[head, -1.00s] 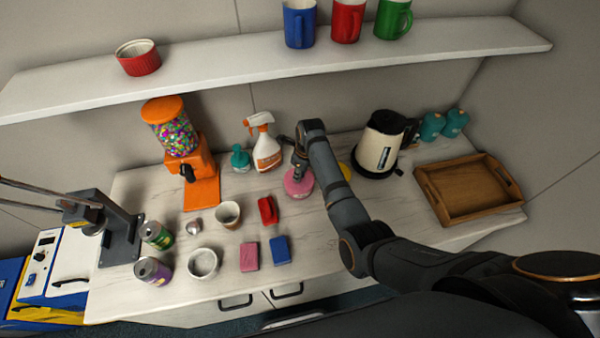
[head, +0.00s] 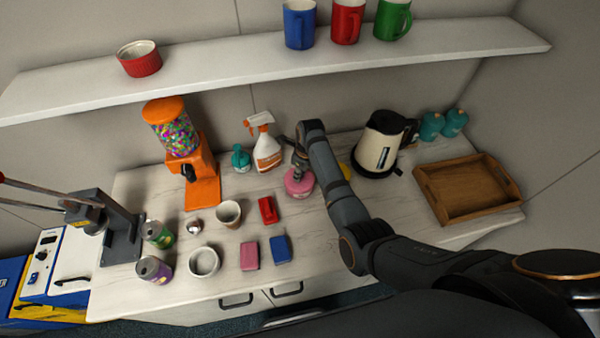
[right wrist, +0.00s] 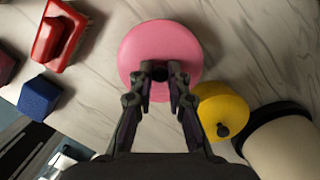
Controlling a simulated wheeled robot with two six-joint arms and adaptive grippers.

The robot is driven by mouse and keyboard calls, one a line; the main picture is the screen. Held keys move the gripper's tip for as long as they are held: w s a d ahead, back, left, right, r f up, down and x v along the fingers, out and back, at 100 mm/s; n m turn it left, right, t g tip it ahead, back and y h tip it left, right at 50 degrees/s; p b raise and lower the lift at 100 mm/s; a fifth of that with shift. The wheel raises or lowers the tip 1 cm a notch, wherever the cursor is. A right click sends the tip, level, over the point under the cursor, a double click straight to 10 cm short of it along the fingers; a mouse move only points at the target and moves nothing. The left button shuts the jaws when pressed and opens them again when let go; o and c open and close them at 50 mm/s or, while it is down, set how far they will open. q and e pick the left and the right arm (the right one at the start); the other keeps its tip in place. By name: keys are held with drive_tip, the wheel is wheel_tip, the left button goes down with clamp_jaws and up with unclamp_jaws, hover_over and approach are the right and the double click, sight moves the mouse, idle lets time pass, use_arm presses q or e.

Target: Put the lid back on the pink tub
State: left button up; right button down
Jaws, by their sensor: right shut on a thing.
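The pink tub (head: 299,188) stands on the counter between the spray bottle and the kettle. My right gripper (head: 300,164) is directly above it, pointing down. In the right wrist view a round pink top (right wrist: 158,42) fills the space ahead of the fingers. My right gripper (right wrist: 163,76) is shut there on what looks like the pink lid's knob; the knob is hidden between the fingertips. I cannot tell whether the lid rests fully on the tub. My left gripper is not in view.
A yellow round thing with a dark knob (right wrist: 222,108) is close beside the pink one. The cream kettle (head: 376,146) stands right of it, the white-orange spray bottle (head: 266,150) left. A red item (head: 267,210) and a blue block (head: 280,249) lie in front. The shelf (head: 250,62) is overhead.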

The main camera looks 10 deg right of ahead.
drive_tip(key=shift+r+p, duration=0.1)
drive_tip(key=shift+p, duration=0.25)
drive_tip(key=shift+f, duration=0.25)
idle(1.3)
drive_tip(key=c, duration=1.2)
unclamp_jaws()
drive_tip(key=o, duration=0.5)
drive_tip(key=shift+c, duration=0.2)
drive_tip(key=shift+r, duration=0.1)
drive_tip(key=shift+r, duration=3.4)
